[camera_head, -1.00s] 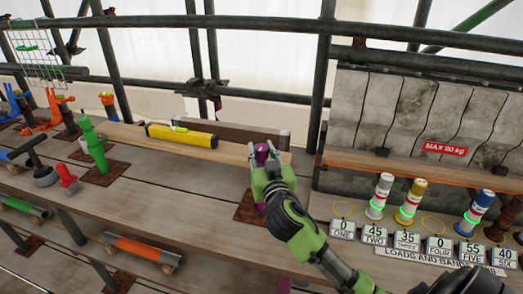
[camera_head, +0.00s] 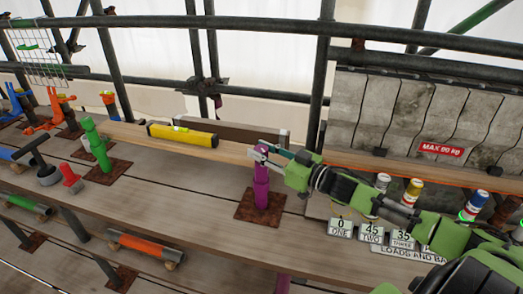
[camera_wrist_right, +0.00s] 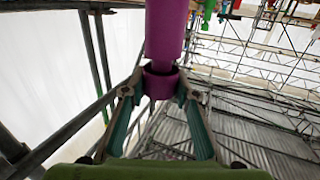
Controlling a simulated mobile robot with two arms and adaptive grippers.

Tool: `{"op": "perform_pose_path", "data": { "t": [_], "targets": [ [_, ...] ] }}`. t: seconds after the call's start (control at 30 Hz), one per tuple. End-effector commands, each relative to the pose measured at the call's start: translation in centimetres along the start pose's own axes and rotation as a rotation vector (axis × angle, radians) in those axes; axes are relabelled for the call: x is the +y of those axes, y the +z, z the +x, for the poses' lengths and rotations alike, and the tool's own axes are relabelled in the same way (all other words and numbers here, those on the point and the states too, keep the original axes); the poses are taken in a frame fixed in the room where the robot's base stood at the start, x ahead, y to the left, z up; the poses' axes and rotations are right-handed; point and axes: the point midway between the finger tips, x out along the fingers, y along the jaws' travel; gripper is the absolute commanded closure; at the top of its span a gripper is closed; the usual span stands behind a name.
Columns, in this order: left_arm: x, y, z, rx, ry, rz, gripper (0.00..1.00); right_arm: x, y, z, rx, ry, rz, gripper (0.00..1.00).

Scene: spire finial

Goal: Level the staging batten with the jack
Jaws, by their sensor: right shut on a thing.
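The staging batten (camera_head: 232,152) is a long pale wooden board running left to right along the back of the bench. A yellow spirit level (camera_head: 183,135) lies on it; its bubble is too small to read. The purple jack (camera_head: 261,190) stands upright on a rusty plate below the batten, and a green jack (camera_head: 97,150) stands near its left end. My right gripper (camera_head: 261,153) reaches in from the right and is shut on the purple jack near its top. In the right wrist view, the fingers sit either side of the purple collar (camera_wrist_right: 160,84). My left gripper is out of view.
A grey slab block with a red load sign (camera_head: 441,148) stands at the back right. Banded cylinders (camera_head: 410,191) and number plates (camera_head: 371,233) are under or beside my right arm. A black-handled tool (camera_head: 42,168) and a red piece (camera_head: 71,180) lie left.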

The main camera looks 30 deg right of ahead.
Motion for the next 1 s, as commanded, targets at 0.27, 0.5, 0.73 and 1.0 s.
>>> {"op": "perform_pose_path", "data": {
  "t": [0.27, 0.5, 0.73, 1.0],
  "targets": [
    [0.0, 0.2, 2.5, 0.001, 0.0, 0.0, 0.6, 0.5, 0.2, 0.1, 0.002, -0.216, -0.011, 0.94],
    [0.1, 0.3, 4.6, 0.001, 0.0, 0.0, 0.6, 0.4, 0.1, 0.2, 0.006, -0.398, -0.006, 0.94],
    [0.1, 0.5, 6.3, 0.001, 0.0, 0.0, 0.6, 0.3, 0.2, 0.2, 0.005, -0.561, -0.003, 0.94],
    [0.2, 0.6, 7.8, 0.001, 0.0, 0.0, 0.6, 0.1, 0.2, 0.2, 0.003, -0.709, -0.001, 0.94]
  ]
}}
